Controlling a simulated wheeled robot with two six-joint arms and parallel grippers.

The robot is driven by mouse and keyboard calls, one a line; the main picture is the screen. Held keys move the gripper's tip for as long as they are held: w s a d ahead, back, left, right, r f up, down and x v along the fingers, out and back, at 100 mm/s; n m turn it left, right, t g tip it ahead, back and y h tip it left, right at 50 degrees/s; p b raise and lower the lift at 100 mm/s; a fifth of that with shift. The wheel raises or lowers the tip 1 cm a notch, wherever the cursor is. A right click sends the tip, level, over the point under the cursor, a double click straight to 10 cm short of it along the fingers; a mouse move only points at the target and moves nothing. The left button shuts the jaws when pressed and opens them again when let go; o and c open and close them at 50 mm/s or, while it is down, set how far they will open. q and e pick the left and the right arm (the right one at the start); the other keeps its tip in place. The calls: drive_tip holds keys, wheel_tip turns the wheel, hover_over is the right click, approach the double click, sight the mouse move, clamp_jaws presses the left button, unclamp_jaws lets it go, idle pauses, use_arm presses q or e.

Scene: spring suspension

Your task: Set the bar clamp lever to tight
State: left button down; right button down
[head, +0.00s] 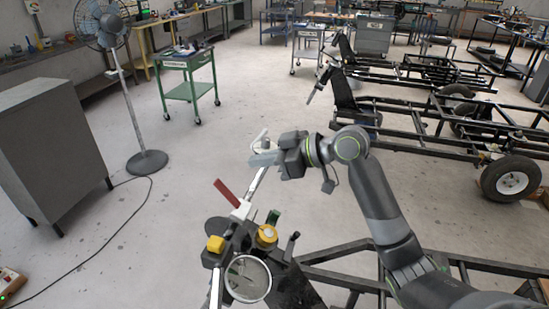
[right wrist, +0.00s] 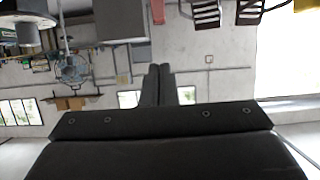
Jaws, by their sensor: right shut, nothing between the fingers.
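The bar clamp stands over the black frame in the lower middle of the head view. A red lever (head: 227,193) sticks up and to the left from its light grey head, beside the silver bar (head: 256,183). My right gripper (head: 264,158) is above and to the right of the red lever, by the top of the bar, and apart from the lever. Its fingers are together and empty; they also show in the right wrist view (right wrist: 157,86). Whether the fingers touch the bar's top is unclear. My left gripper is out of view.
Yellow parts (head: 266,235) and a round clear-faced piece (head: 247,279) sit close below the clamp. Black chassis rails (head: 345,262) run to the right under my right arm.

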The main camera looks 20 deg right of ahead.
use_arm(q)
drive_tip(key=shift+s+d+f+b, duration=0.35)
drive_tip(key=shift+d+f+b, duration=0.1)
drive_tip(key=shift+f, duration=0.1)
use_arm(e)
drive_tip(key=v, duration=0.2)
drive_tip(key=r+v, duration=0.1)
drive_tip(key=v, duration=0.1)
drive_tip(key=shift+a, duration=0.15)
drive_tip(key=shift+f, duration=0.15)
